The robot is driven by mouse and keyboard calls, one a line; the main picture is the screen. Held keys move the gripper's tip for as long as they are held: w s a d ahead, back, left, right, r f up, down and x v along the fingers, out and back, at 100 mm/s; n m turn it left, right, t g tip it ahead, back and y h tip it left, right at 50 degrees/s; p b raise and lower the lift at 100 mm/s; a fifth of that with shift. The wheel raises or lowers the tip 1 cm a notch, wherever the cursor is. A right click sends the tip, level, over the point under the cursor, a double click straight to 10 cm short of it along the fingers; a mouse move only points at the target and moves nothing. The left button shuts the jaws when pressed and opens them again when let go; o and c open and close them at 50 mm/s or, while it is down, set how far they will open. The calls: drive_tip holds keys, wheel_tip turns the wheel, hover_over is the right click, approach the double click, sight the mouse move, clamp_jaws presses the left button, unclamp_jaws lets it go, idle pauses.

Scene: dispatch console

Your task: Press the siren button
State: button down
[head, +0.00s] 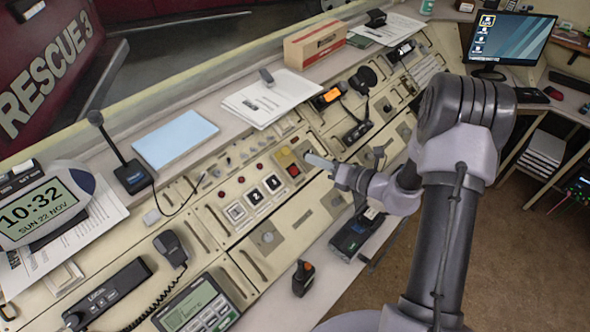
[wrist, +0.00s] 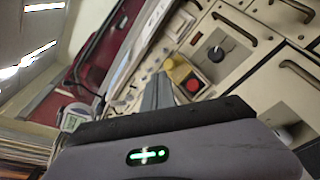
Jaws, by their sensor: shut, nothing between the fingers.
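I cannot read which one is the siren button. My gripper (head: 308,158) is shut and empty, its tips just right of the yellow and red buttons in the head view. In the wrist view the shut fingers (wrist: 157,88) point towards the panel, left of the red button (wrist: 194,85) and the yellow button (wrist: 178,69). I cannot tell any contact.
A desk microphone (head: 132,176), a blue pad (head: 175,139), papers (head: 270,97) and a cardboard box (head: 314,43) stand on the upper ledge. A handset with an orange screen (head: 328,97) is above my gripper. A black device (head: 355,235) sits on the lower ledge.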

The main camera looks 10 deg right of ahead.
sight(299, 176)
drive_tip(key=shift+f, duration=0.1)
drive_tip(key=w+a+f+b, duration=0.1)
drive_tip(key=f+b, duration=0.1)
drive_tip(key=w+a+f+b, duration=0.1)
drive_tip(key=f, duration=0.1)
drive_tip(key=w+a+f+b, duration=0.1)
drive_tip(key=f+b, duration=0.1)
drive_tip(key=f, duration=0.1)
drive_tip(key=shift+w+f+b, duration=0.1)
drive_tip(key=shift+w+b, duration=0.25)
drive_tip(key=shift+w, duration=0.05)
drive_tip(key=shift+f, duration=0.1)
idle(1.6)
drive_tip(key=shift+w+f, duration=0.2)
drive_tip(key=shift+f, duration=0.05)
drive_tip(key=shift+w+a+f+b, duration=0.2)
drive_tip(key=shift+a+f+b, duration=0.05)
drive_tip(key=shift+f+b, duration=0.35)
idle(1.0)
drive_tip(key=shift+r, duration=0.15)
drive_tip(key=shift+s+d+r+p, duration=0.3)
drive_tip(key=shift+s+r+p, duration=0.05)
drive_tip(key=shift+r+p, duration=0.35)
drive_tip(key=shift+r, duration=0.15)
